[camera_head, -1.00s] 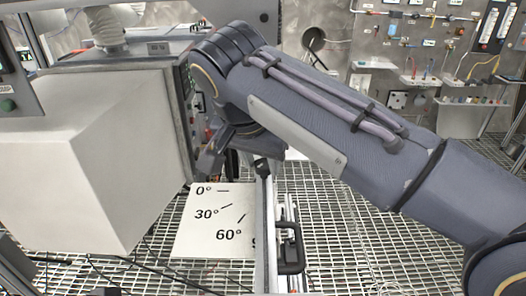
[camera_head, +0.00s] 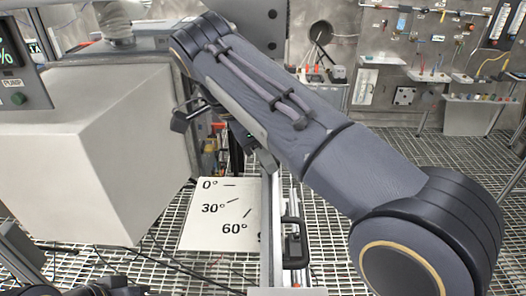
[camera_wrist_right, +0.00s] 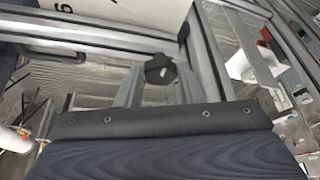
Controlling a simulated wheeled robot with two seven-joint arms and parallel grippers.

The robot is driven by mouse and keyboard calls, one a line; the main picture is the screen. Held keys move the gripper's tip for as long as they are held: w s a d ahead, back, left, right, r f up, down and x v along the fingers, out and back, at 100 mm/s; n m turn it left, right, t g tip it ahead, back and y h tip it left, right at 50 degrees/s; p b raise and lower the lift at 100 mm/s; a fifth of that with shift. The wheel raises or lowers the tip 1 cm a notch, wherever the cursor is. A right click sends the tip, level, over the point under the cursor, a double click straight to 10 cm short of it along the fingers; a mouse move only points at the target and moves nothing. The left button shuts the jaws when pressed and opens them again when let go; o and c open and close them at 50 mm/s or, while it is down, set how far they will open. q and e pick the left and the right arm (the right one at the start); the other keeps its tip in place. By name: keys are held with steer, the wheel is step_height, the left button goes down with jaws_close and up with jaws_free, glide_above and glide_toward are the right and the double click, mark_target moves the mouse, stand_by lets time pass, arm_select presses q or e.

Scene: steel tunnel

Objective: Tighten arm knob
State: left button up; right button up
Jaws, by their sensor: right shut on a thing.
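The arm knob (camera_wrist_right: 159,69) is a small black lobed knob in the right wrist view. It sits between the tips of the two grey fingers of my right gripper (camera_wrist_right: 158,82), which is shut on it. In the head view my right arm reaches in from the lower right, and its gripper (camera_head: 254,150) is mostly hidden under the forearm, above the upright metal rail (camera_head: 267,230). The knob is hidden there. A white angle card (camera_head: 218,212) marked 0°, 30° and 60° lies left of the rail. My left gripper does not show.
A large pale box-shaped housing (camera_head: 95,150) stands close on the left. A black handle (camera_head: 295,243) is on the rail's right side. Mesh grating (camera_head: 335,255) forms the floor. A tool wall (camera_head: 425,60) with shelves is at the back right.

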steer(key=shift+m, duration=0.3)
steer(key=o, duration=1)
